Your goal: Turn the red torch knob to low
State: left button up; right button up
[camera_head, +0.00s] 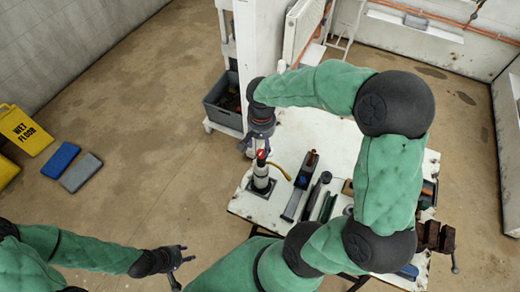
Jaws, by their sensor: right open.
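The torch (261,178) stands upright on a dark square base at the left end of the white work table (290,132). Its red knob (261,155) is at the top. A yellow hose or handle curves off beside it to the right. My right gripper (257,148) points down just above the torch, its open fingers close around or beside the red knob. I cannot tell whether they touch it. The knob's setting is too small to read. My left gripper (181,268) is open and empty, low over the floor to the left of the table.
Dark and green tools (312,197) lie right of the torch. My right arm hides much of the table's right side. A grey bin (224,100) stands behind. A yellow wet floor sign (24,129) and blue and grey blocks (60,160) lie left. The floor between is clear.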

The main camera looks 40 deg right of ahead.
aim_at(261, 152)
jog(key=shift+f, duration=2.45)
grip_shut()
